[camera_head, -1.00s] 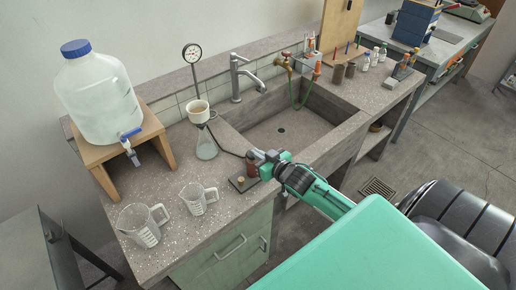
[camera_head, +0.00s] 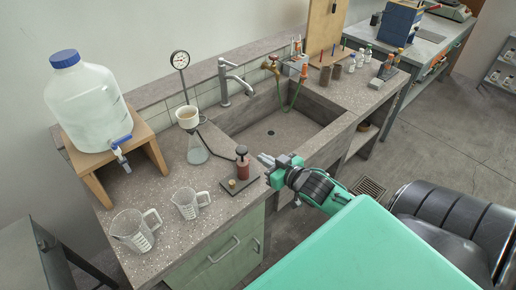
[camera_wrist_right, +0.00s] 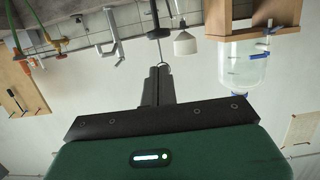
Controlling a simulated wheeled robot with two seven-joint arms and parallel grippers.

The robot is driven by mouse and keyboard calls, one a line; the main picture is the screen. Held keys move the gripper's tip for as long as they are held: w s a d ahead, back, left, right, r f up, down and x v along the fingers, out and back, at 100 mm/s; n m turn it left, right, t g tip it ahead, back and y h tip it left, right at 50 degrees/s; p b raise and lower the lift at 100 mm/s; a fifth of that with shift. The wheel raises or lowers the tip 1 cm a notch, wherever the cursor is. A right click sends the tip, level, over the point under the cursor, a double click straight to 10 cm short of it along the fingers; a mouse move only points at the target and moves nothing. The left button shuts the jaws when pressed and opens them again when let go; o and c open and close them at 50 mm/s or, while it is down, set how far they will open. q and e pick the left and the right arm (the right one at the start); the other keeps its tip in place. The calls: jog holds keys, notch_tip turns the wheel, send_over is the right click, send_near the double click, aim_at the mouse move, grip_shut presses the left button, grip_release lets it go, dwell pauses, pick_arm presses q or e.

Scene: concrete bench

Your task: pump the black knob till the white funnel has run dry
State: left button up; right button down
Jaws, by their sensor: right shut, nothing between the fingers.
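The black knob (camera_head: 241,150) tops a short stem on a red-brown pump cylinder (camera_head: 243,169), which stands upright on a dark base plate (camera_head: 229,188) at the bench front. The white funnel (camera_head: 188,118) sits on a conical glass flask (camera_head: 197,151); its inside looks tan, and I cannot tell the liquid level. My right gripper (camera_head: 264,160) is shut and empty, just right of the knob and apart from it. In the right wrist view, upside down, its closed fingers (camera_wrist_right: 157,84) point toward the knob (camera_wrist_right: 158,33), with the funnel (camera_wrist_right: 186,46) beyond. My left gripper is out of view.
A dark hose runs from the flask toward the pump. A round gauge (camera_head: 180,60) stands behind the funnel. Two measuring jugs (camera_head: 134,231) (camera_head: 188,203) and a large water carboy (camera_head: 88,102) are at left. The sink (camera_head: 270,134) lies behind the gripper.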

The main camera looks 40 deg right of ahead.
jog(key=shift+s+d+r, duration=0.1)
jog(key=shift+s+r, duration=0.05)
jog(key=shift+s, duration=0.4)
dwell(0.8)
jog(key=shift+w+r+b, duration=0.2)
jog(key=shift+r+b, duration=0.45)
jog(key=shift+r, duration=0.45)
jog(key=shift+w+r+b, duration=0.15)
jog(key=shift+r+b, duration=0.45)
jog(key=shift+r, duration=0.45)
